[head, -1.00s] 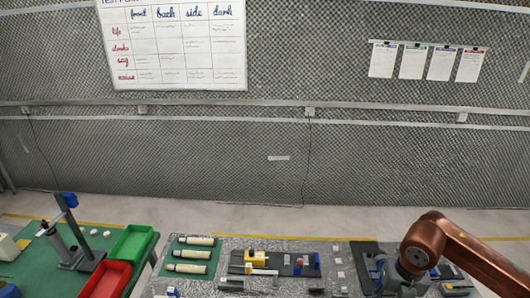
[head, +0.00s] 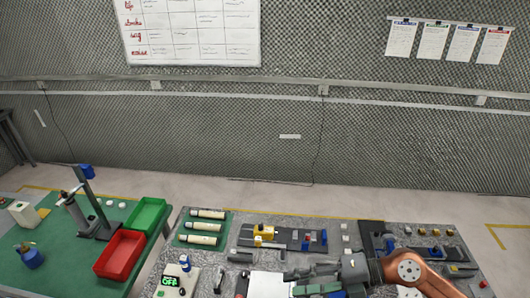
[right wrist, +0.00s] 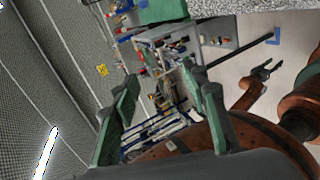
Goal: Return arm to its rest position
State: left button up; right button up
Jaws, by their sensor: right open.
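My right arm comes in from the right in the head view, copper with a dark grey gripper. The right gripper (head: 294,281) is open over the front of the grey table, its fingers pointing left. A white panel lies beneath or behind the fingers; contact cannot be told. In the right wrist view the two greenish fingers (right wrist: 166,92) stand wide apart with nothing between them. Another copper arm with a small gripper (right wrist: 262,69), which looks like my left one, shows at the right of that view. No left arm shows in the head view.
The grey table (head: 340,232) holds a green mat with several pale cylinders (head: 207,227), a dark fixture with a yellow block (head: 263,232), and small parts. A green table at left carries a red bin (head: 120,255), a green bin (head: 146,216) and a stand (head: 85,205).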

jog(key=w+d+r+m+t+y, duration=0.2)
jog(key=w+r+m+t+y, duration=0.35)
jog(key=r+m+t, duration=0.35)
jog(key=w+d+m+t+h, duration=0.6)
jog(key=d+m+t+h, duration=0.1)
jog(key=d+m+t, duration=0.1)
jog(key=w+d+f+m+t+h, duration=0.1)
jog(key=w+d+f+m+h, duration=0.1)
jog(key=d+f+m+h, duration=0.7)
jog(key=s+d+f+m+g+h, duration=0.2)
jog(key=d+f+m+g, duration=0.1)
jog(key=d+f, duration=0.3)
jog(key=s+d+f+m+g+h, duration=0.2)
jog(key=s+d+f+h, duration=0.1)
jog(key=f, duration=0.5)
jog(key=s+a+f+m+g+y, duration=0.25)
jog(key=s+f+g, duration=0.85)
jog(key=s+f, duration=1.2)
notch_tip(320, 180, down, 41)
jog(key=s+g+b, duration=0.1)
jog(key=s+b, duration=0.1)
jog(key=b, duration=1)
jog(key=s+f+g+b, duration=0.1)
jog(key=s+f+b, duration=0.4)
jog(key=s+f, duration=0.5)
jog(key=s+f+b, duration=0.5)
jog(key=s+f, duration=0.6)
jog(key=f, duration=0.6)
jog(key=shift+f+n+g, duration=0.35)
jog(key=shift+g, duration=0.05)
